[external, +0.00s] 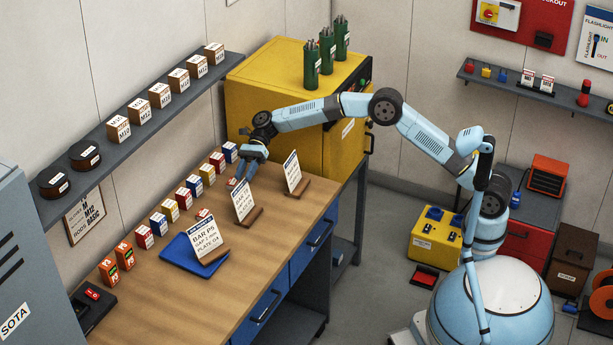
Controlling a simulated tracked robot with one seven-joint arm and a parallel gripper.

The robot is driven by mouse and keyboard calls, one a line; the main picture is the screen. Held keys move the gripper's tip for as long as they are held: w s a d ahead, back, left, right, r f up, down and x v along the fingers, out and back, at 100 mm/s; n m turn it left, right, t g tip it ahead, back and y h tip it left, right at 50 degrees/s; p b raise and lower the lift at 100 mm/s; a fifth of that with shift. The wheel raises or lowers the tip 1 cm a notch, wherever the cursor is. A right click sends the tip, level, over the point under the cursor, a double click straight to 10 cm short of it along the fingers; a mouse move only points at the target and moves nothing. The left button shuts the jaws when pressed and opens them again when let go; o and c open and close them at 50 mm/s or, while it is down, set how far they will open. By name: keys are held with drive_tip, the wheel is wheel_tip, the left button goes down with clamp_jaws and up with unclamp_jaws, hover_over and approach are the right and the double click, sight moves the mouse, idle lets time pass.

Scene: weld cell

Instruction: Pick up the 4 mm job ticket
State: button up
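Three white job tickets stand in wooden holders along the right side of the bench. The front ticket (206,236) appears to read BAR P5, GAP 2 mm, PLATE Q4. The middle ticket (243,204) and the back ticket (292,173) have print too small to read surely, so I cannot tell which is the 4 mm one. My gripper (246,176) points down over the bench, just above and behind the middle ticket. I cannot tell whether it touches that ticket or whether its fingers are apart.
A row of small labelled boxes (170,211) runs along the wall side of the bench (165,297). A shelf (140,143) with labelled blocks hangs above.

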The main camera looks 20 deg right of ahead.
sight(240, 189)
wheel_tip(240, 189, down, 2)
drive_tip(key=shift+s+a, duration=0.1)
drive_tip(key=shift+x, duration=2.35)
clamp_jaws()
